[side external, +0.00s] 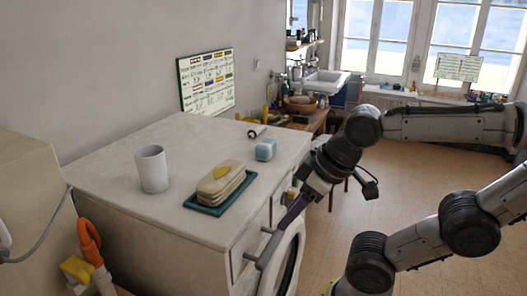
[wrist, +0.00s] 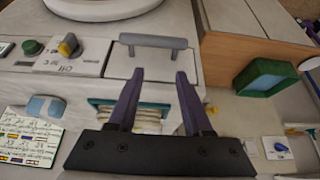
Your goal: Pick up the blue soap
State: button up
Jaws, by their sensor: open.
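My gripper (side external: 283,222) is in front of the machine's front face, below the top's edge and apart from the soap. In the wrist view, the two dark purple fingers (wrist: 159,74) are spread with nothing held between them. A grey drawer handle (wrist: 153,42) lies just beyond the fingertips; whether they touch it is unclear.
A green tray (side external: 201,208) with a stacked beige block (side external: 220,183) stands near the top's front edge. A white cup (side external: 152,168) is at the left. A dark-and-white small item (side external: 257,132) lies behind the soap. A chart (side external: 207,80) leans at the wall.

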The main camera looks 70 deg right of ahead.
dwell(0.3)
jog(key=o, duration=0.6)
jog(key=shift+o, duration=0.2)
jog(key=w+d+r+m+g, duration=0.1)
jog(key=w+r+m, duration=0.1)
jog(key=r+m, duration=0.25)
jog(key=w+d+r+m, duration=0.2)
jog(key=r+m, duration=0.1)
jog(key=r, duration=0.3)
jog(key=w+d+r+m+g+h, duration=0.1)
jog(key=w+d+r+m+g, duration=0.1)
jog(key=w+d+r+m, duration=0.35)
jog(key=m+g, duration=0.3)
jog(key=m, duration=0.2)
send_over(266, 142)
jog(key=a, duration=0.2)
notch_tip(266, 142, down, 3)
jog(key=f, duration=0.4)
jog(key=d+f, duration=0.1)
jog(key=f, duration=0.3)
jog(key=d+f, duration=0.1)
jog(key=f, duration=0.4)
